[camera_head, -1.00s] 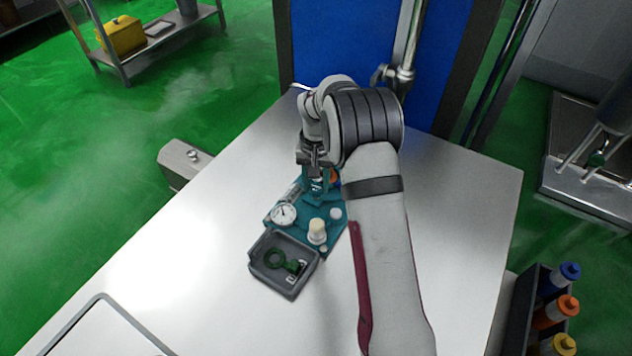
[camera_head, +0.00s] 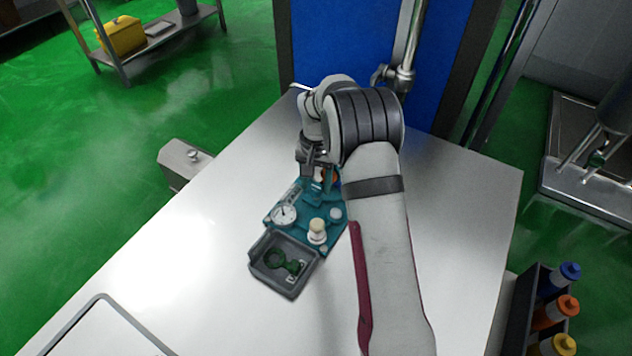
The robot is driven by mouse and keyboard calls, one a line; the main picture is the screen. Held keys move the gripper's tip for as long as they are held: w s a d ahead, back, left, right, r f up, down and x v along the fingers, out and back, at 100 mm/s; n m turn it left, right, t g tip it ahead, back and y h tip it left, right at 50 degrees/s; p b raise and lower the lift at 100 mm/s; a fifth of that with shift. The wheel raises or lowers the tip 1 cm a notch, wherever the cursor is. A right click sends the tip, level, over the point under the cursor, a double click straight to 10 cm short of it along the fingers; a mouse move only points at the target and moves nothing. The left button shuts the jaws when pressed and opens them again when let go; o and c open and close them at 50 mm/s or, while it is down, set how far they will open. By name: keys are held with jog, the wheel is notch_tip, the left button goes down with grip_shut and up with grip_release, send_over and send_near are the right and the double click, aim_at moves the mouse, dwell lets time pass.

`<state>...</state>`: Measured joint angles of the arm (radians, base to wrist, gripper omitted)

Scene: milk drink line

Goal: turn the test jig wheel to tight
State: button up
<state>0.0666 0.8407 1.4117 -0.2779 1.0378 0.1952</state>
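The teal test jig (camera_head: 308,240) lies on the white table, with a round white gauge (camera_head: 284,215), a cream knob (camera_head: 317,229) and small white caps on it. My gripper (camera_head: 313,178) points down at the far end of the jig. A teal part (camera_head: 318,190) shows just below the fingers. A bit of orange shows beside the fingers, partly behind my arm. The wheel cannot be made out clearly; my gripper and arm cover that end of the jig. I cannot tell whether the fingers touch or hold anything.
A dark grey tray (camera_head: 281,287) with a green ring-shaped part (camera_head: 276,259) stands at the jig's near end. A grey box (camera_head: 182,160) stands beyond the left edge. A rack of coloured bottles (camera_head: 540,315) is at lower right.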

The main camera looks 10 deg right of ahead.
aim_at(316, 186)
jog(key=shift+o, duration=0.8)
notch_tip(316, 186, up, 16)
jog(key=shift+f, duration=0.15)
jog(key=s+a+r+y, duration=0.1)
jog(key=s+a+r, duration=0.15)
jog(key=s, duration=0.75)
jog(key=s+a+r, duration=0.2)
jog(key=s+r, duration=0.1)
jog(key=s, duration=0.7)
jog(key=s+a+f, duration=0.1)
jog(key=s+f, duration=0.1)
jog(key=s, duration=0.5)
jog(key=s+a+f, duration=0.1)
jog(key=s+f, duration=0.2)
jog(key=s, duration=0.5)
jog(key=shift+f+n+y, duration=0.2)
jog(key=shift+n+y, duration=0.1)
jog(key=shift+y, duration=0.1)
